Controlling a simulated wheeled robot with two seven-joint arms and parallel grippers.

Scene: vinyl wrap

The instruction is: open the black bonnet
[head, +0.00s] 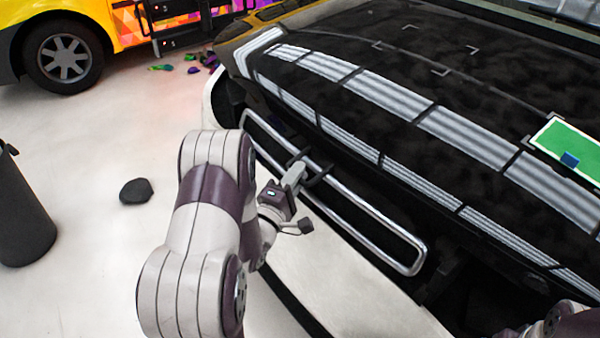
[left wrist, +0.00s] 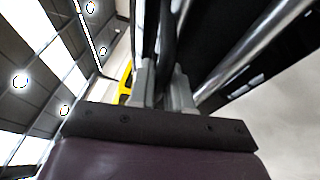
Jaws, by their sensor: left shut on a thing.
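The black bonnet (head: 480,70) fills the upper right of the head view, glossy with light reflections. It lies low over the front of the vehicle, with a dark gap under its front edge. I cannot tell whether it is slightly raised. My left gripper (head: 312,172) is at the chrome-framed grille (head: 375,222), below the bonnet's front edge. It is shut on a dark, narrow part there, which shows between the fingers (left wrist: 165,88) in the left wrist view. The fingers partly hide this part. My right gripper is not visible; only a bit of my right arm shows at the bottom right.
A green panel with a blue patch (head: 570,158) lies on the bonnet at right. A white bumper (head: 330,275) runs below the grille. A dark bin (head: 22,215) and a dark stone-like lump (head: 136,191) are on the open floor at left. A yellow vehicle (head: 100,30) stands behind.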

